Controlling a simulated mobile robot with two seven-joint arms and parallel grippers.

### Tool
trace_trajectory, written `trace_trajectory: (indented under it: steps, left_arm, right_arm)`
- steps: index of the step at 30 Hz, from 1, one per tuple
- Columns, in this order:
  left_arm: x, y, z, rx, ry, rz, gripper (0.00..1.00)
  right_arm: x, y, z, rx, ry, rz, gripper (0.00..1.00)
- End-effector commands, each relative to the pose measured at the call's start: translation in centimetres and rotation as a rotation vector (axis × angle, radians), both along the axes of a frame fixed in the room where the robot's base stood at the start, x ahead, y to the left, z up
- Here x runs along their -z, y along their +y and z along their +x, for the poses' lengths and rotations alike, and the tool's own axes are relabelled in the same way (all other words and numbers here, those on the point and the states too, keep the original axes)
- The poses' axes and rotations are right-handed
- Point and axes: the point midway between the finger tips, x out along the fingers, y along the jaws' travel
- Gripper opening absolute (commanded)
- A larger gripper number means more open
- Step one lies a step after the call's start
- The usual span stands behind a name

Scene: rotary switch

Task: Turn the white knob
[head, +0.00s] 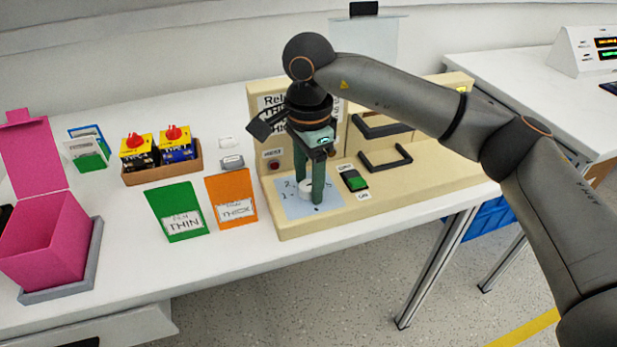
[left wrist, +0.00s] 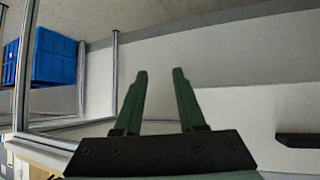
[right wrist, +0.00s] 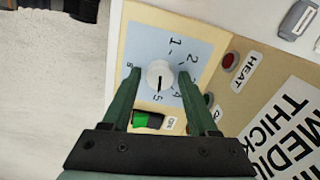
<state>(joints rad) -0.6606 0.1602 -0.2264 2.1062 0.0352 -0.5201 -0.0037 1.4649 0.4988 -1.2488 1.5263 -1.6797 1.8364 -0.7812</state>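The white knob (head: 305,188) sits on a pale blue numbered plate (head: 290,207) on the cream panel. In the right wrist view the knob (right wrist: 160,76) shows a dark pointer mark directed toward the 5. My right gripper (head: 312,198) points down over the plate, with one finger on each side of the knob. In the right wrist view the right gripper (right wrist: 158,80) is open; the right finger looks close to the knob, the left one farther off. Contact cannot be told. My left gripper (left wrist: 160,75) is open and empty in the left wrist view, away from the panel.
A green rocker switch (head: 354,181) lies right of the plate, and a red HEAT button (head: 273,165) behind it. Black handles (head: 384,160) stand on the panel. Orange (head: 231,198) and green (head: 178,211) pouches and a pink box (head: 45,240) are on the left.

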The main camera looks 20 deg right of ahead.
Motion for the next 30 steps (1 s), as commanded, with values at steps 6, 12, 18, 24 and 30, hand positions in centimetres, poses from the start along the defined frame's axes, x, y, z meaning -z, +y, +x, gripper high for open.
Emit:
trace_trajectory:
  steps: [6, 12, 18, 24, 30]
  left_arm:
    - [0.11, -0.16, -0.07, 0.003, 0.005, -0.002, 0.39]
    - [0.13, -0.27, -0.10, 0.002, 0.006, -0.005, 0.39]
    - [0.14, -0.33, -0.11, 0.000, 0.007, -0.007, 0.39]
    - [0.15, -0.33, -0.12, -0.001, 0.008, -0.007, 0.39]
    - [0.21, -0.30, -0.22, -0.001, 0.013, -0.007, 0.39]
  right_arm:
    - [-0.04, 0.01, 0.01, 0.000, 0.000, 0.000, 0.34]
    - [-0.05, 0.02, 0.01, 0.000, 0.000, 0.000, 0.11]
    - [-0.06, 0.02, 0.01, 0.000, -0.001, 0.000, 0.00]
    - [-0.07, 0.02, 0.02, -0.014, -0.001, 0.000, 0.00]
    - [-0.11, 0.03, 0.03, -0.087, -0.001, 0.000, 0.00]
